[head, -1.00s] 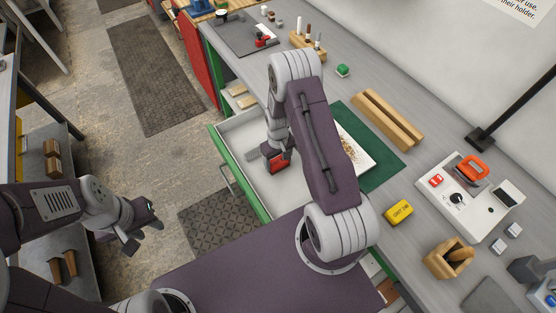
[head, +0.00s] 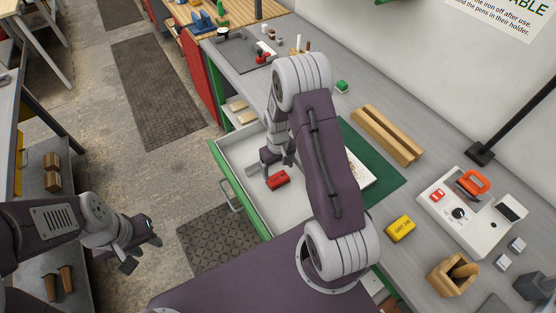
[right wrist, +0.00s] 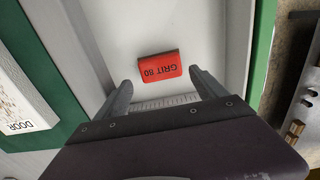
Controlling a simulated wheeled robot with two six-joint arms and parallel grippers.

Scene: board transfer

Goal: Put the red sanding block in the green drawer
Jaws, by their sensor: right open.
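The red sanding block (head: 279,179) lies on the white floor of the open green drawer (head: 236,185). In the right wrist view the block (right wrist: 160,68) reads "GRIT 80" and lies just beyond and between the open fingers, apart from them. My right gripper (head: 270,160) is open and empty above the drawer; it also shows in the right wrist view (right wrist: 160,84). My left gripper (head: 140,247) is far to the left, away from the bench and the drawer. Whether its fingers are apart is hard to tell.
A yellow block (head: 400,228) lies on the grey bench right of the green mat (head: 388,180). The drawer around the red block is clear.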

